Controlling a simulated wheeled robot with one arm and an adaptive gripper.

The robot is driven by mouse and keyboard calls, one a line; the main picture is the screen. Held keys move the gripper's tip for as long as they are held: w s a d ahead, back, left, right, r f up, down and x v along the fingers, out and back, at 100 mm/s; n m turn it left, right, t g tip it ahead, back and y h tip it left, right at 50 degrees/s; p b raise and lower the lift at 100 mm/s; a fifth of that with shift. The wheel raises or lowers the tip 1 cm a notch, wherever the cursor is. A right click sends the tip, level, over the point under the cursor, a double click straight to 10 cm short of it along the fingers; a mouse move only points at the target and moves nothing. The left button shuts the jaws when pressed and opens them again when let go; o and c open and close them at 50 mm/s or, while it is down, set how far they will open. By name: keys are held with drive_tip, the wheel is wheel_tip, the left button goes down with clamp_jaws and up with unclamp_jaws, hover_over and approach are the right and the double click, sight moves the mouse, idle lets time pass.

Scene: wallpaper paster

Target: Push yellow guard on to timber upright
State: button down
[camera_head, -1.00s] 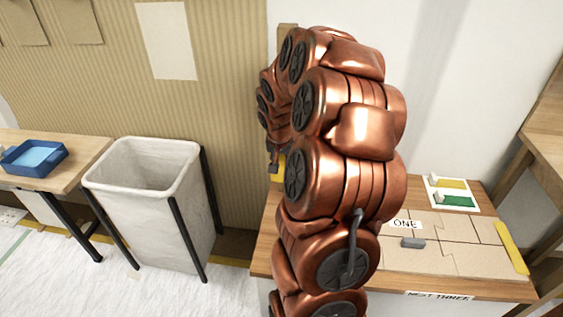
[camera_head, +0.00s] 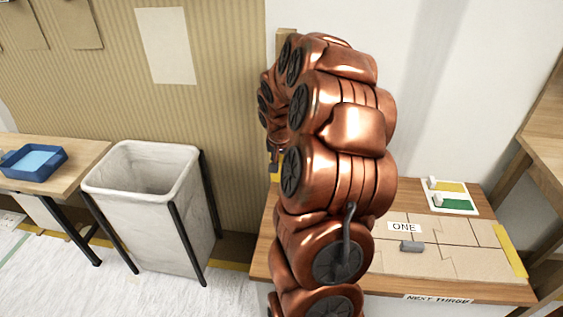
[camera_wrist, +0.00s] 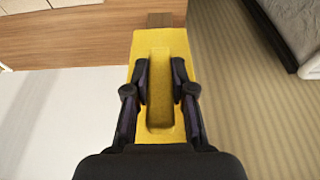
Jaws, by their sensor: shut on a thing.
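The yellow guard (camera_wrist: 174,40) fills the middle of the wrist view, with a raised ridge (camera_wrist: 159,110) along it. My gripper (camera_wrist: 160,80) has one dark finger on each side of this ridge and is shut on it. The timber upright shows as a brown end (camera_wrist: 160,19) just past the guard's far edge. In the head view the top of the timber upright (camera_head: 287,45) stands against the wall, behind my arm. A small part of the yellow guard (camera_head: 276,168) shows left of my arm. Whether the guard touches the upright is hidden.
The bench (camera_head: 466,291) to the right holds brown panels (camera_head: 455,262), a grey block (camera_head: 412,246), a yellow strip (camera_head: 510,251) and a card with yellow and green patches (camera_head: 449,203). A white bin (camera_head: 140,215) and a table with a blue tray (camera_head: 33,162) stand left.

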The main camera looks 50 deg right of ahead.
drive_tip(key=shift+w+d+r, duration=0.1)
drive_tip(key=shift+w+d, duration=0.35)
drive_tip(key=shift+d, duration=0.25)
drive_tip(key=c, duration=0.9)
unclamp_jaws()
drive_tip(key=o, duration=0.4)
drive_tip(key=shift+s+a, duration=0.1)
drive_tip(key=shift+a, duration=0.1)
drive_tip(key=s+a+b, duration=0.3)
drive_tip(key=s+a, duration=0.1)
drive_tip(key=a, duration=0.1)
drive_tip(key=shift+a, duration=0.25)
idle(0.6)
